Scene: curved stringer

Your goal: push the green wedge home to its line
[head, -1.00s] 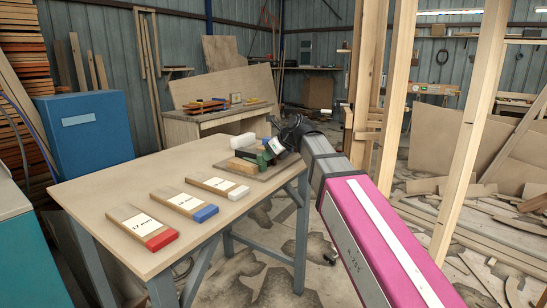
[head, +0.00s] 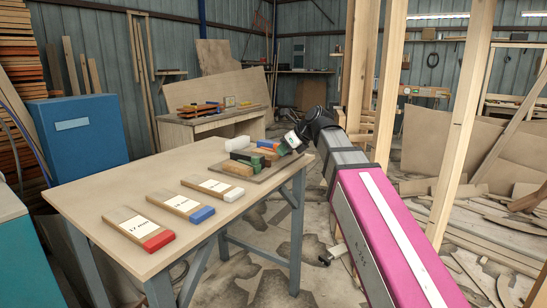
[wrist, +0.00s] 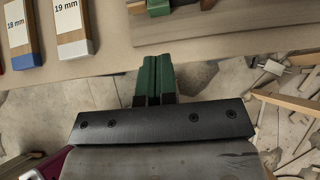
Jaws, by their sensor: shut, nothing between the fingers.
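The green wedge (head: 257,160) is on the dark fixture board (head: 262,176) at the far right corner of the workbench, close to a light wooden block (head: 238,168). In the wrist view its green end (wrist: 158,7) shows at the top edge, cut off by the frame. My gripper (head: 283,149) is to the right of the wedge, apart from it and above the board's right side. In the wrist view its green fingers (wrist: 154,72) are together and hold nothing. The wedge's line cannot be made out.
Labelled wooden strips with red (head: 158,240), blue (head: 201,214) and white (head: 234,194) ends lie on the workbench (head: 90,203). A white roll-like piece (head: 238,143) is behind the fixture. Timber posts (head: 462,130) stand to the right.

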